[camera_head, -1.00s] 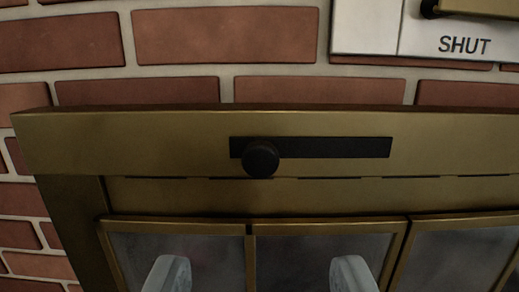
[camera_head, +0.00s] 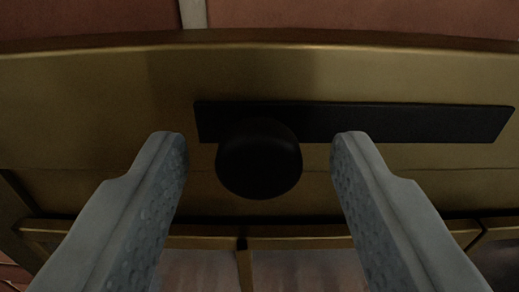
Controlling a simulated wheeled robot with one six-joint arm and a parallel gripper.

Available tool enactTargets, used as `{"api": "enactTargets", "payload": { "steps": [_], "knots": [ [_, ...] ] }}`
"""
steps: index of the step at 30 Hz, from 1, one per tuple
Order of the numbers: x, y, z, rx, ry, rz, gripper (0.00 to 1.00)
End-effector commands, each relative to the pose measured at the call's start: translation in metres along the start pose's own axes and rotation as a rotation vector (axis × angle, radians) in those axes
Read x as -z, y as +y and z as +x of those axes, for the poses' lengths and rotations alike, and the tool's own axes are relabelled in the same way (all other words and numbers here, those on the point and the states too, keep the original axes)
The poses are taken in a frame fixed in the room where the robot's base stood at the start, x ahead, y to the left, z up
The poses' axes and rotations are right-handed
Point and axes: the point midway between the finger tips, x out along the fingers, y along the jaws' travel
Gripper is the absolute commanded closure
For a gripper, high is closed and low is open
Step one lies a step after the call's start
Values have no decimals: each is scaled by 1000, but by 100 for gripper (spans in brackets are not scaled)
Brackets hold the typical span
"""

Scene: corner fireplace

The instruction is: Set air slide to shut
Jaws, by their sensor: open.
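The air slide's round black knob (camera_head: 258,160) sits near the left end of a long black slot plate (camera_head: 400,122) on the brass fireplace frame (camera_head: 90,105). My gripper (camera_head: 260,140) is open and close in front of the frame. One grey finger is left of the knob and the other right of it, with a gap on each side. The fingers do not appear to touch the knob. The SHUT label is out of view.
Brass-edged glass door panels (camera_head: 310,270) lie below the slide. A strip of red brick wall (camera_head: 350,18) shows above the frame. The slot plate runs free to the right of the knob, partly behind the right finger.

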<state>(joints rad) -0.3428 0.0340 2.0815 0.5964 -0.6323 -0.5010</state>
Motion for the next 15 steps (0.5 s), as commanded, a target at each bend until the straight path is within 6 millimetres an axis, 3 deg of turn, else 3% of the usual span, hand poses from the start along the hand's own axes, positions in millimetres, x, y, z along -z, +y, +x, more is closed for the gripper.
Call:
{"api": "enactTargets", "payload": {
  "steps": [5, 12, 13, 15],
  "knots": [
    [0, 0, 0, 0, 0, 0, 50],
    [0, 0, 0, 0, 0, 0, 95],
    [0, 0, 0, 0, 0, 0, 100],
    [0, 0, 0, 0, 0, 0, 100]
  ]
}}
